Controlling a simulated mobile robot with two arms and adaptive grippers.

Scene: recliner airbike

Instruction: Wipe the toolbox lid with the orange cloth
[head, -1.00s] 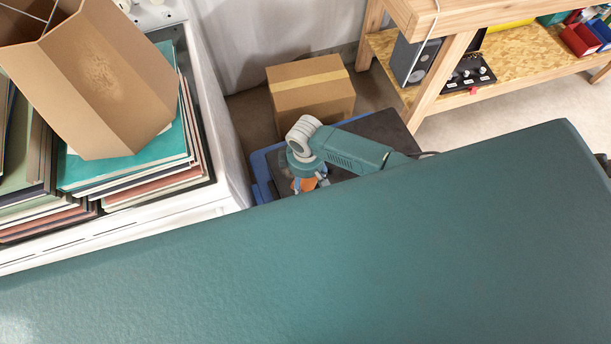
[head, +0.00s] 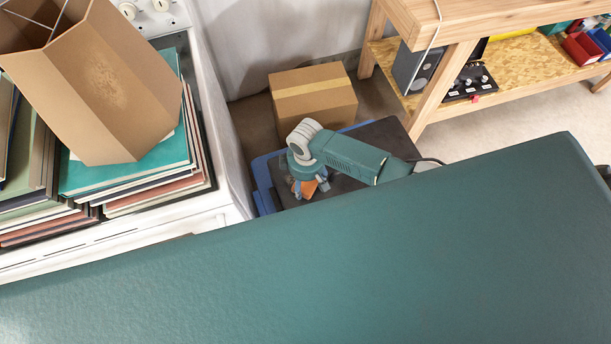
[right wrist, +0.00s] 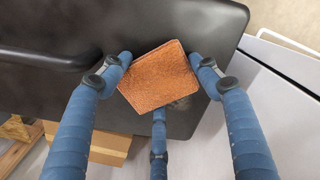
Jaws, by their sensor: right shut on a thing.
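The lid also fills much of the right wrist view (right wrist: 60,90). My right gripper (head: 307,187) is over the lid's left part. In the right wrist view its blue fingers (right wrist: 160,80) are shut on the orange cloth (right wrist: 158,78), a roughly square piece. The cloth appears against or just above the lid near its edge; contact is unclear. A greyish patch (right wrist: 181,103) shows on the lid beside the cloth. My left gripper is not in view.
A cardboard box (head: 312,100) stands behind the toolbox. A white appliance (head: 222,150) is close on the left, with stacked books (head: 130,178) and an open carton (head: 100,85). A wooden workbench (head: 440,90) stands at the upper right.

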